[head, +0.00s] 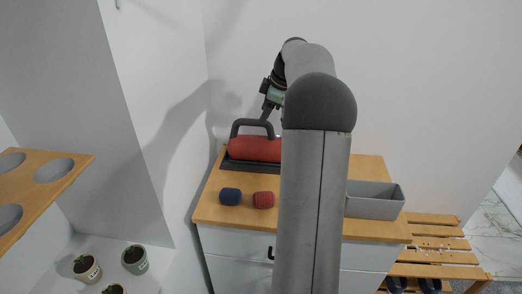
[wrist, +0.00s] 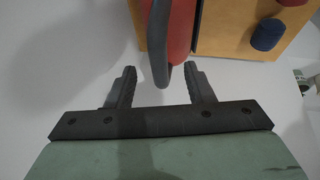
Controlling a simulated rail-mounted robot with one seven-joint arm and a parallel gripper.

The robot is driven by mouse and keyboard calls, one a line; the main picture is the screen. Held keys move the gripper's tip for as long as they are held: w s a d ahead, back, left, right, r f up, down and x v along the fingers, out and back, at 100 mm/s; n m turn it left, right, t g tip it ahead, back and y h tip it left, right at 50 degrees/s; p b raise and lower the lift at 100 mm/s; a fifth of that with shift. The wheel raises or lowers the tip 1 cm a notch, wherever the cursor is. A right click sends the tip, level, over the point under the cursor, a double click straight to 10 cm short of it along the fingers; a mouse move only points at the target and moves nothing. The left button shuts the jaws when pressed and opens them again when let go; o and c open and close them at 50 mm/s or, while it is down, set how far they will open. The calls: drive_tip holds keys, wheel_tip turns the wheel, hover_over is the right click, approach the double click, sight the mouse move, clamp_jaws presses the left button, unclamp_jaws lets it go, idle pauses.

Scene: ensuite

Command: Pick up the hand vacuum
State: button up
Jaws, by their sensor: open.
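The hand vacuum (head: 254,149) has a red body and a dark loop handle, and sits on a dark base at the back left of the wooden cabinet top. My arm hides its right part in the head view. In the wrist view its dark handle (wrist: 160,45) reaches down between the two fingers of my gripper (wrist: 160,88), with the red body (wrist: 180,30) beyond. My gripper is open, with a gap visible on each side of the handle. In the head view my gripper (head: 267,115) is at the handle's upper right.
A grey bin (head: 375,205) stands at the right. The wall is close behind. A wooden shelf with holes (head: 75,177) juts in at left.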

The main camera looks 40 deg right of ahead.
sight(255, 125)
drive_tip(key=p+x, duration=0.1)
drive_tip(key=x, duration=0.7)
drive_tip(key=shift+w+f, duration=0.1)
drive_tip(key=shift+w, duration=0.2)
clamp_jaws()
idle(1.1)
